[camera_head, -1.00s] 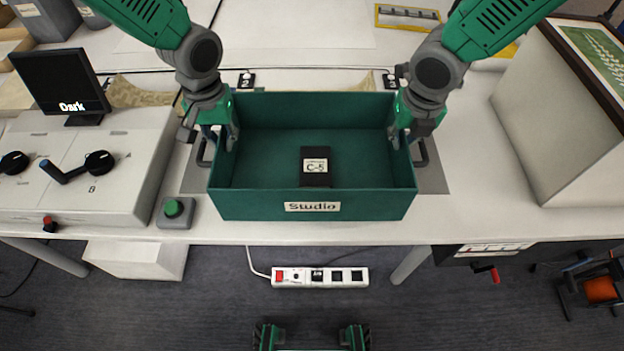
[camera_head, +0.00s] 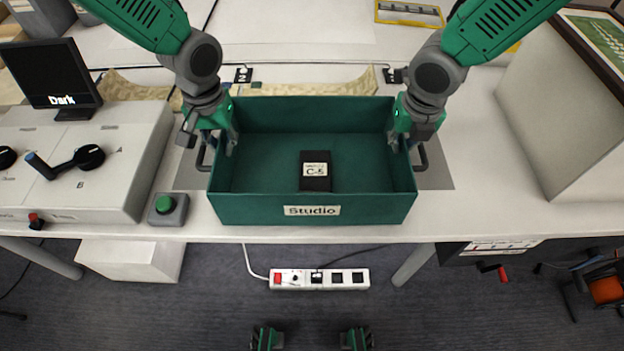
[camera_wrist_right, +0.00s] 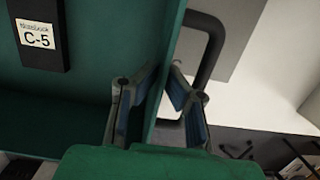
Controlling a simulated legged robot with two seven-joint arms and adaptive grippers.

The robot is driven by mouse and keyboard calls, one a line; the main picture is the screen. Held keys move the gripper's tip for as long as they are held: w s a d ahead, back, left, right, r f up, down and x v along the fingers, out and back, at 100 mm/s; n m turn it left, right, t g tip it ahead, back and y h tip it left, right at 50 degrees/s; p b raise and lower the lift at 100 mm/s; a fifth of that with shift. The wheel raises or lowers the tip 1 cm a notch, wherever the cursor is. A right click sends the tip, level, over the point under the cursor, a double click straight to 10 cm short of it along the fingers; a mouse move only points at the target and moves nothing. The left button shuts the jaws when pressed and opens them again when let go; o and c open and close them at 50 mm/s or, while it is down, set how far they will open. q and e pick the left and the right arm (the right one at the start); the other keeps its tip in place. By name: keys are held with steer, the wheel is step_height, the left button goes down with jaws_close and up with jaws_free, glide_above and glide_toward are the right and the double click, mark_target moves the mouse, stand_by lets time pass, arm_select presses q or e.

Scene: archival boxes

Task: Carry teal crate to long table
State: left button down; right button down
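The teal crate (camera_head: 240,211) is upright and centred over the front of a white table (camera_head: 470,215), with a Studio label on its front wall. A black box marked C-5 (camera_head: 315,180) lies inside it. My left gripper (camera_head: 229,146) is at the crate's left side wall, its fingers partly hidden. My right gripper (camera_head: 398,144) is at the right side wall. In the right wrist view its fingers (camera_wrist_right: 162,72) lie on both sides of the crate wall (camera_wrist_right: 166,90), closed against it. Whether the crate's bottom touches the table cannot be told.
A control panel (camera_head: 130,185) with dials, a Dark screen (camera_head: 50,75) and a green button (camera_head: 165,205) stand on the left. A pale box (camera_head: 565,120) stands on the right. A power strip (camera_head: 343,286) lies on the floor in front.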

arm_select(q)
steer(key=shift+d+f+b, duration=0.2)
steer(key=shift+f+b, duration=0.25)
steer(key=shift+f, duration=0.15)
arm_select(e)
steer(key=shift+d+f, duration=0.2)
steer(key=shift+f, duration=0.45)
arm_select(q)
steer(key=c, duration=1.7)
jaws_free()
steer(key=shift+d, duration=0.1)
arm_select(e)
steer(key=c, duration=1.7)
jaws_free()
steer(key=shift+d, duration=0.1)
arm_select(q)
steer(key=shift+r, duration=0.15)
arm_select(e)
steer(key=shift+d+r, duration=0.1)
steer(key=shift+r, duration=0.1)
arm_select(q)
step_height(320, 180, up, 12)
steer(key=shift+f, duration=0.1)
arm_select(e)
steer(key=r, duration=0.4)
steer(key=s+r, duration=0.1)
steer(key=r, duration=0.6)
steer(key=shift+s+r, duration=0.3)
steer(key=shift+s, duration=0.1)
steer(key=shift+f, duration=0.1)
